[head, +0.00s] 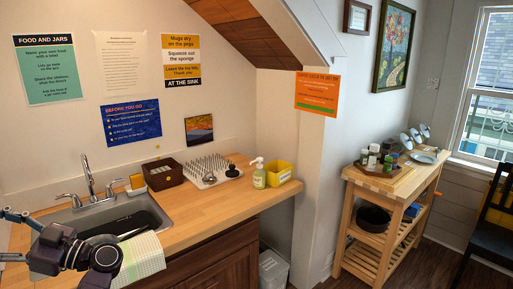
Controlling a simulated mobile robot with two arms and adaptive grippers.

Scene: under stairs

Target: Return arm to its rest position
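My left arm shows at the lower left of the head view, in front of the sink's near left side. Its gripper (12,236) points toward the left edge of the picture. Its two grey fingers stand apart with nothing seen between them, and their tips are at or past the picture edge. The dark gripper body and round wrist joint hide part of the sink rim and a cloth. My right arm and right gripper are not in view.
A sink (152,207) with a faucet (88,176) is set in the wooden counter (205,222). A striped cloth (143,262) hangs at its front edge. A wooden cart (352,222) stands right.

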